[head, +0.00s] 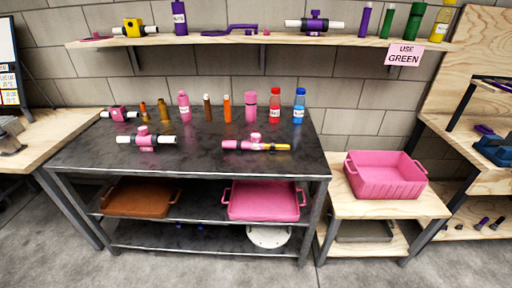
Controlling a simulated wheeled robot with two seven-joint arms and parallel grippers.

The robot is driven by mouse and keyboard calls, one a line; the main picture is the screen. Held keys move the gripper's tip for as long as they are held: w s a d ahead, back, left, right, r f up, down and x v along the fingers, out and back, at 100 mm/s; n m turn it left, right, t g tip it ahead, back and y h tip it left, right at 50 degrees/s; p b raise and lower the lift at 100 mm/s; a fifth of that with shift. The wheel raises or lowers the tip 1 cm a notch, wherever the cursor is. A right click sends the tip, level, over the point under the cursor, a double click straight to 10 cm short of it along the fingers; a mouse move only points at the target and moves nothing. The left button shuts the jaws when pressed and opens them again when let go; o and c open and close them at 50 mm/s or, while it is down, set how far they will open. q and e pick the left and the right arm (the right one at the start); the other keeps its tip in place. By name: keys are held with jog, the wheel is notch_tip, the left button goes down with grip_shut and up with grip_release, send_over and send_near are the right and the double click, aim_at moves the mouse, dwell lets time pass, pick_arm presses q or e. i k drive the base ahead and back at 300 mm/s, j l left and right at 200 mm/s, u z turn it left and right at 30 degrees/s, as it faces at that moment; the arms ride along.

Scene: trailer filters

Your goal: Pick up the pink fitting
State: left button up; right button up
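Three pink fittings are on the dark metal table (205,150). One pink fitting (143,137) with white pipe ends lies at the front left of the tabletop. Another pink fitting (117,113), also with white ends, lies at the back left. A third pink piece (240,145) lies at the front right, with a yellow and dark part at its right end. The pictures do not tell which one the task means. Neither of my grippers is in view, and nothing touches the fittings.
Several bottles and tubes, including a pink bottle (184,107) and a blue bottle (299,107), stand along the table's back. A pink bin (386,184) stands on a wooden stand at right. A wall shelf (200,39) hangs above. The tabletop's front is clear.

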aim_at(239, 145)
jog(key=i+j, duration=0.1)
jog(key=i, duration=0.5)
jog(key=i+j, duration=0.15)
jog(key=i, duration=0.4)
